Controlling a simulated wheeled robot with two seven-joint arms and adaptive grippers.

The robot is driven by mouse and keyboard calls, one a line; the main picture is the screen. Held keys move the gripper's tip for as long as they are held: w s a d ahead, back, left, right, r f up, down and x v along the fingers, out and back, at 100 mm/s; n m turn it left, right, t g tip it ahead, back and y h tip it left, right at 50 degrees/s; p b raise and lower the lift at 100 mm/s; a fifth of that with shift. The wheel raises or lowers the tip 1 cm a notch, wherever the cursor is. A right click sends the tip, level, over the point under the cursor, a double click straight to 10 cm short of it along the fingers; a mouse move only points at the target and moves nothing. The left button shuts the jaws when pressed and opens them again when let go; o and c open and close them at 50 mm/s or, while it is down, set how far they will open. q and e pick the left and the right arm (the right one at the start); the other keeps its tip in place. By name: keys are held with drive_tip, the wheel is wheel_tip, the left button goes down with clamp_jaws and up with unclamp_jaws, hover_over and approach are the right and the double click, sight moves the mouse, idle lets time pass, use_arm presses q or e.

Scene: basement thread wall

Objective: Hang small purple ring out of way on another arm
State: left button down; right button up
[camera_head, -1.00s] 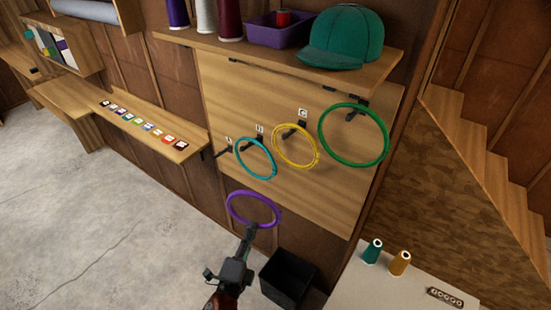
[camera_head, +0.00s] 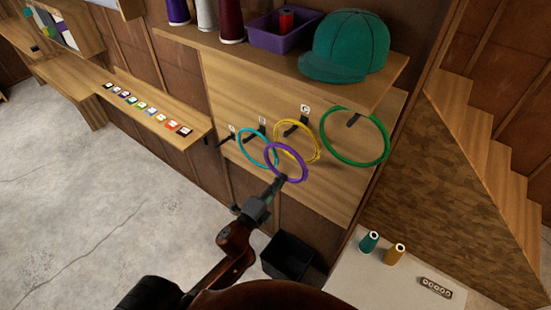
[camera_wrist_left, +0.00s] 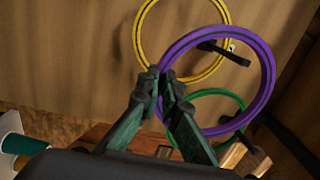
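My left gripper (camera_head: 281,181) is shut on the rim of the small purple ring (camera_head: 306,168), which is raised before the board. In the left wrist view, the fingers (camera_wrist_left: 165,88) pinch the purple ring (camera_wrist_left: 271,80) at its left side. The yellow ring (camera_head: 317,143) and teal ring (camera_head: 240,150) hang behind it and overlap it in the head view. The larger green ring (camera_head: 366,165) hangs on the rightmost arm (camera_head: 354,119). The leftmost arm (camera_head: 227,139) looks bare. In the left wrist view, a dark arm (camera_wrist_left: 236,57) shows within the purple ring's outline; threading is unclear. My right gripper is out of view.
A shelf (camera_head: 270,68) above the board holds thread cones, a purple bin (camera_head: 268,36) and a green cap (camera_head: 345,48). A black bin (camera_head: 287,256) stands below. A pale table (camera_head: 380,285) with two spools is at lower right.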

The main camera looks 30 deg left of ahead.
sight(274, 169)
use_arm(q)
drive_tip(key=shift+h, duration=0.3)
drive_tip(key=w+a+r+p, duration=0.1)
drive_tip(key=w+a+r, duration=0.1)
drive_tip(key=a, duration=0.1)
drive_tip(key=shift+w+r, duration=0.1)
drive_tip(key=shift+r, duration=0.25)
drive_tip(key=shift+w+a+r+p, duration=0.1)
drive_tip(key=shift+w+a+p, duration=0.15)
drive_tip(key=shift+p, duration=0.1)
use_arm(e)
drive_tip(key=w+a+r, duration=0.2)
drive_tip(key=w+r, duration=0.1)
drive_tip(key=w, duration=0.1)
use_arm(q)
drive_tip(key=w+f+b, duration=0.3)
drive_tip(key=w+b, duration=0.1)
drive_tip(key=w, duration=0.2)
drive_tip(key=shift+w+d+f, duration=0.3)
drive_tip(key=shift+d, duration=0.15)
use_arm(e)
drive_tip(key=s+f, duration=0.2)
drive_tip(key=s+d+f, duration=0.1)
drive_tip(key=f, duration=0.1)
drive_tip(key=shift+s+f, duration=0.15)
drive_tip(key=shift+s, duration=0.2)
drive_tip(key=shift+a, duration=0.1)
